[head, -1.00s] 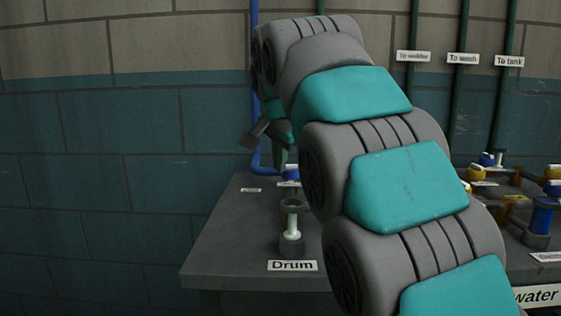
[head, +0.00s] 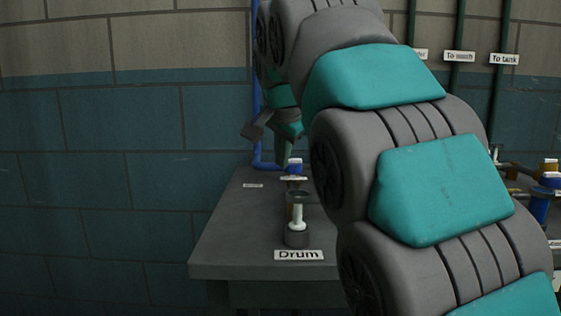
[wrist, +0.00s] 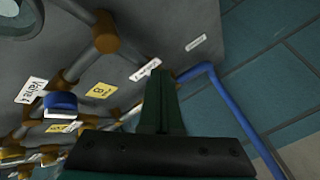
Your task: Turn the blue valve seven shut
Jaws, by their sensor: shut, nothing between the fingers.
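A blue knob with a white top (head: 294,165) stands on the grey bench behind the Drum label in the head view. In the wrist view a blue knob (wrist: 60,103) sits at the left, beside a white label (wrist: 31,90) that seems to read "Valve" with an unclear number. I cannot tell for sure that both are the same knob. My gripper (head: 290,137) is above the bench, partly hidden by my arm. In the wrist view my gripper's green fingers (wrist: 160,82) are together, with nothing between them, to the right of the blue knob and apart from it.
A drum post (head: 297,222) stands at the bench's (head: 230,240) front. A yellow label marked 8 (wrist: 101,90) lies between. More valves (head: 545,190) stand right of my arm.

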